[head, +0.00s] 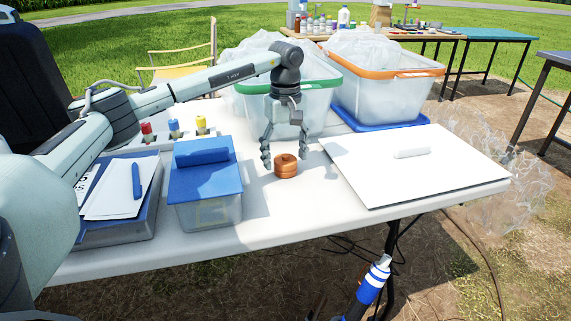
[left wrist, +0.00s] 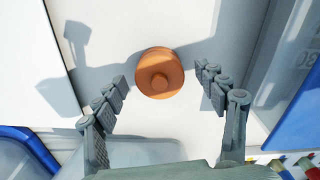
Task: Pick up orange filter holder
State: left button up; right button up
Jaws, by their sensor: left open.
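The orange filter holder (head: 286,167) is a small round stacked piece standing upright on the white table. My left gripper (head: 285,162) is open just above and behind it, with its fingers spread to either side and pointing down. In the left wrist view the filter holder (left wrist: 160,73) shows from above as a disc with a central knob. It lies ahead of and between the open fingertips of my left gripper (left wrist: 162,88). No contact shows. My right gripper is in neither view.
A blue-lidded clear box (head: 205,183) stands to the left on the table (head: 262,222), beside a tray with papers. A white board (head: 413,177) with a white cylinder lies to the right. Green-rimmed (head: 322,84) and orange-rimmed (head: 370,74) bins stand behind. Table in front of the holder is clear.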

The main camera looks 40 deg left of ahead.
pick_arm(q)
jog(key=shift+f, duration=0.95)
jog(key=shift+c, duration=0.3)
jog(key=c, duration=1.2)
jog(key=shift+r, duration=0.1)
